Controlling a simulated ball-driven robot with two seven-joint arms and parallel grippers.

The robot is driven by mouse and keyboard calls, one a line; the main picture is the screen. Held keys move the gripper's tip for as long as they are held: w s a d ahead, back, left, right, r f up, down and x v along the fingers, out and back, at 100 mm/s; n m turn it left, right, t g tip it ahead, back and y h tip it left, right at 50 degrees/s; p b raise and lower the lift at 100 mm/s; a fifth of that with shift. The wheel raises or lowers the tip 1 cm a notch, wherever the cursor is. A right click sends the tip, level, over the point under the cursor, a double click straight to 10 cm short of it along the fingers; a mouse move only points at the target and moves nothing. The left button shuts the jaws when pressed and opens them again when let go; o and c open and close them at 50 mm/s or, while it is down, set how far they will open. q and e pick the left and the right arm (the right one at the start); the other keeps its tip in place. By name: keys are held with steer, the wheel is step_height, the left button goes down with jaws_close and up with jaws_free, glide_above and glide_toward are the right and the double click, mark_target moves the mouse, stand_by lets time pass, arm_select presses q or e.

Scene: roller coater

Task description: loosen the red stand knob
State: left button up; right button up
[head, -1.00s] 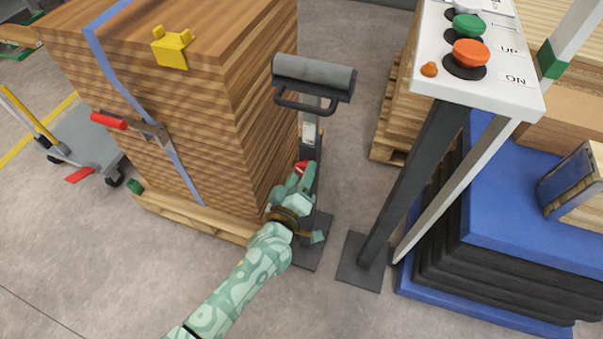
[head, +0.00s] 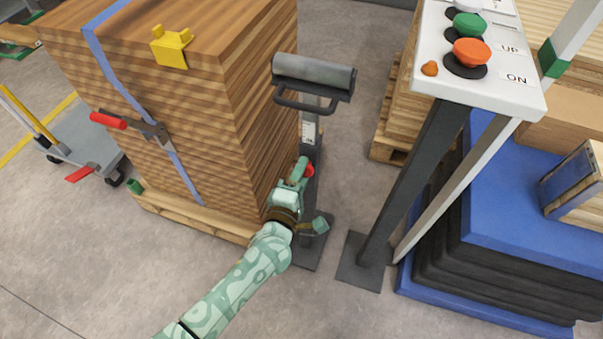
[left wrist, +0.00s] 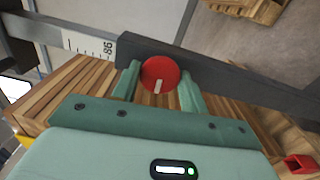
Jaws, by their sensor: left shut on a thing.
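The red stand knob (left wrist: 160,75) is a round disc with a white mark, on the dark post of the roller stand (head: 312,75). In the left wrist view it sits between the two green fingers of my left gripper (left wrist: 158,88), which is shut on it. The white mark points toward the gripper's palm, slightly to the left. In the head view my left gripper (head: 303,170) reaches the post from below, and only a bit of red shows beside its fingers. A scale label (left wrist: 88,45) is on the post next to the knob. My right gripper is not in view.
A strapped stack of wooden boards (head: 180,120) on a pallet stands close to the left of the stand. A control panel (head: 490,60) on a dark post is to the right, with blue-topped stacked mats (head: 540,210) behind it. Bare floor lies in front.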

arm_select(q)
steer(key=shift+f+n, duration=0.15)
steer(key=shift+n, duration=0.15)
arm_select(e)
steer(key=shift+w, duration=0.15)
arm_select(q)
steer(key=o, duration=0.9)
steer(key=shift+o, duration=0.2)
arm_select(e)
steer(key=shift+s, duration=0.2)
arm_select(q)
steer(key=p+v, duration=0.5)
steer(key=v, duration=1.1)
steer(key=shift+s, duration=0.2)
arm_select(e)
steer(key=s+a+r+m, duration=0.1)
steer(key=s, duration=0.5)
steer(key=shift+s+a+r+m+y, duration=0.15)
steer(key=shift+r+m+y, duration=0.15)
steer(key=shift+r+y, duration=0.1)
